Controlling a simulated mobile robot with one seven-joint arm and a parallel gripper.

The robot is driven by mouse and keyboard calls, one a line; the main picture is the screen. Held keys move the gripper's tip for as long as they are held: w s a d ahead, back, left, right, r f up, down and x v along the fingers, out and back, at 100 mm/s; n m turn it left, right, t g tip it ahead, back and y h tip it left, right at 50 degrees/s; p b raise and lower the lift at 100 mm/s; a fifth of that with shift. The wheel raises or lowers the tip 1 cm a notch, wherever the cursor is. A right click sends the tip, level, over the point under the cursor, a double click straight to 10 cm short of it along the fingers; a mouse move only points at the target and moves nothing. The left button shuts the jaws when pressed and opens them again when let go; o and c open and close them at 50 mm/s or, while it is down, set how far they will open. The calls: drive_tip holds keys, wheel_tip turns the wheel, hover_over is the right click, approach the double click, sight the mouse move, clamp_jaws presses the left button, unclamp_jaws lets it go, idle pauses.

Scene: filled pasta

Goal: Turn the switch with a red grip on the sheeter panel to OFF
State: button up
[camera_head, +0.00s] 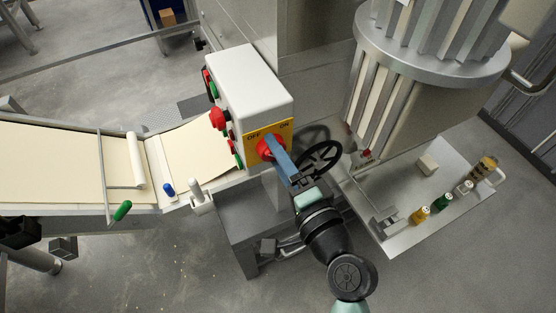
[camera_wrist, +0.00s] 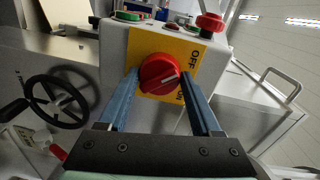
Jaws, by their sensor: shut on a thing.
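The red switch grip (camera_wrist: 160,74) is a round knob on a yellow plate (camera_wrist: 190,50) at the end of the white sheeter panel box (camera_head: 245,85). The plate reads OFF and ON; in the wrist view, OFF is at the upper right and ON at the lower right, partly behind a finger. A pale mark on the knob points right, roughly between the two words. My gripper (camera_wrist: 158,78) is shut on the knob, with one blue finger on each side. In the head view, the fingers hide part of the red grip (camera_head: 265,147).
A red mushroom button (camera_head: 218,119) and several small buttons sit on the box's other face. A black handwheel (camera_head: 318,158) is close right of my gripper. A conveyor with a dough sheet (camera_head: 60,165) lies left; a steel table (camera_head: 440,215) with jars stands right.

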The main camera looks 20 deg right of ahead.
drive_tip(key=shift+n, duration=0.4)
drive_tip(key=o, duration=1.4)
drive_tip(key=shift+c, duration=0.2)
drive_tip(key=s+b, duration=0.4)
drive_tip(key=s, duration=0.9)
drive_tip(key=shift+d+r, duration=0.2)
drive_tip(key=shift+r, duration=0.25)
